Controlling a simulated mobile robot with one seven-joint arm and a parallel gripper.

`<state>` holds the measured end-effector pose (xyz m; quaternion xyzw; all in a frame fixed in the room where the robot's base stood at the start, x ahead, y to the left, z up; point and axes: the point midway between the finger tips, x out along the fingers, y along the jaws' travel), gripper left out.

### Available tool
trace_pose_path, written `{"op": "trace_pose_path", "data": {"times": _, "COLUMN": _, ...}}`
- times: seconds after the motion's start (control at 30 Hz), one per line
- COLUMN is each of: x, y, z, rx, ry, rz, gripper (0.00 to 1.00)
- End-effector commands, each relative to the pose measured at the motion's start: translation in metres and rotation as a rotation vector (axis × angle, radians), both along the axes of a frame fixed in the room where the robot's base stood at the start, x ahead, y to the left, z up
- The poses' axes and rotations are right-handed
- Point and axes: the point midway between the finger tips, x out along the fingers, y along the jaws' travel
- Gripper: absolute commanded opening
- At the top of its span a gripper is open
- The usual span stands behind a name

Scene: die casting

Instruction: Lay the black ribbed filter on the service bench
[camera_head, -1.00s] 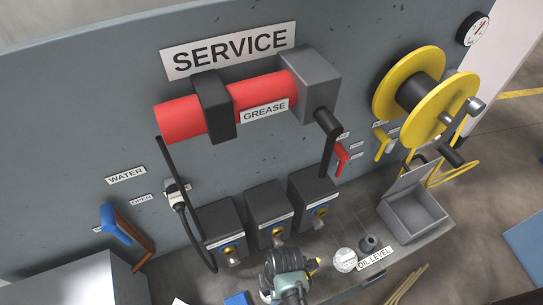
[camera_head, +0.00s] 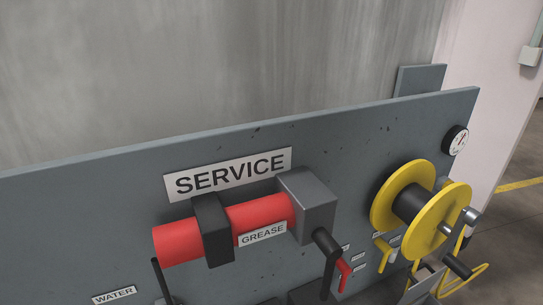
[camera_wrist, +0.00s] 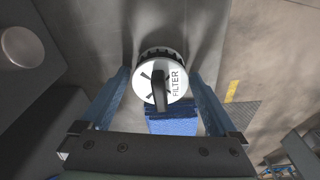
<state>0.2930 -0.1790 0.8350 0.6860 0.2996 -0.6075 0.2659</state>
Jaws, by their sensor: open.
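The filter (camera_wrist: 174,89) shows in the wrist view. Its round white top carries the word FILTER and dark marks, with a black bar across it, and a black ribbed rim shows at its far side. My gripper (camera_wrist: 161,76) is open, with one blue finger on each side of the filter. Gaps show between the fingers and the filter, so they are apart from it in this view. A grey surface lies around the filter; I cannot tell how far below the fingertips it is.
A blue object (camera_wrist: 173,126) lies just near the filter. A dark block with a round light knob (camera_wrist: 22,47) stands at left. The head view shows the service panel (camera_head: 90,205), a red grease cylinder (camera_head: 178,241) and a yellow reel (camera_head: 397,185).

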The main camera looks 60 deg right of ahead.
Motion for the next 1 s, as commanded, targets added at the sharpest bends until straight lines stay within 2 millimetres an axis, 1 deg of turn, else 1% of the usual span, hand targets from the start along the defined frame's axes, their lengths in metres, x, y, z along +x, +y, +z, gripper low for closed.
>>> {"op": "trace_pose_path", "data": {"times": 0.17, "x": 0.000, "y": -0.001, "z": 0.014, "rx": -0.002, "ry": -0.002, "rz": 0.001, "gripper": 0.95}}
{"op": "trace_pose_path", "data": {"times": 0.27, "x": -0.001, "y": -0.003, "z": 0.030, "rx": -0.002, "ry": -0.002, "rz": 0.001, "gripper": 0.95}}
{"op": "trace_pose_path", "data": {"times": 0.5, "x": -0.005, "y": -0.007, "z": 0.077, "rx": -0.004, "ry": -0.004, "rz": 0.001, "gripper": 0.95}}
{"op": "trace_pose_path", "data": {"times": 0.7, "x": -0.008, "y": -0.010, "z": 0.108, "rx": -0.002, "ry": -0.002, "rz": 0.001, "gripper": 0.95}}
{"op": "trace_pose_path", "data": {"times": 0.83, "x": -0.009, "y": -0.010, "z": 0.118, "rx": -0.001, "ry": -0.002, "rz": 0.001, "gripper": 0.95}}
{"op": "trace_pose_path", "data": {"times": 1.0, "x": -0.010, "y": -0.011, "z": 0.122, "rx": 0.000, "ry": 0.000, "rz": 0.001, "gripper": 0.95}}
